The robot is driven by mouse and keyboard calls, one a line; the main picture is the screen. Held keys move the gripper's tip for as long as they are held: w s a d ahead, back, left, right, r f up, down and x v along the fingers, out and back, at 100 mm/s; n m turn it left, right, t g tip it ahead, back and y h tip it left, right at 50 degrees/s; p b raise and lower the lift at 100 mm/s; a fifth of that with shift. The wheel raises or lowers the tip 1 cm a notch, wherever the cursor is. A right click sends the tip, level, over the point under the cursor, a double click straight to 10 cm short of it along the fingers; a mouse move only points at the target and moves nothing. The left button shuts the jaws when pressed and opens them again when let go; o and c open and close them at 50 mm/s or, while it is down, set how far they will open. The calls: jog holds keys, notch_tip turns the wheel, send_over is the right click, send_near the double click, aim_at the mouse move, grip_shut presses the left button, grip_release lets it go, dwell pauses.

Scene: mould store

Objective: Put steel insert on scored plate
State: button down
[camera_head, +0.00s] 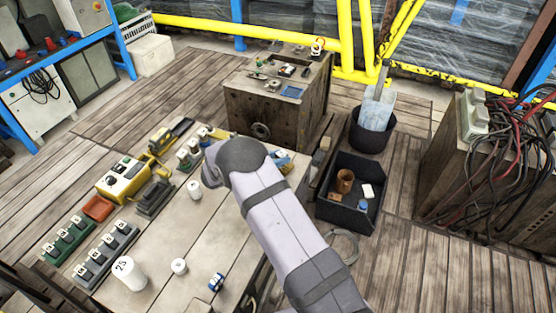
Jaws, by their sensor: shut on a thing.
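My arm reaches in from the bottom right over the wooden table (215,240), and its far end is near the table's back edge. My gripper is hidden behind my own arm, so neither its jaws nor anything in them shows. I cannot make out a steel insert. I cannot pick out a scored plate for certain either. Small items on the table near the arm's end, partly covered by it, are too small to name.
On the table are a yellow box (124,179), a green rack (68,240), a grey rack (106,255), an orange tray (97,208) and white cylinders (129,273). A wooden chest (285,112) stands behind. A black bin (345,208) and a bucket (371,134) stand right.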

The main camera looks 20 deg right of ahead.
jog(key=shift+f, duration=0.6)
jog(key=shift+f, duration=0.15)
jog(key=shift+f, duration=0.1)
jog(key=c, duration=1.5)
grip_release()
jog(key=shift+o, duration=0.2)
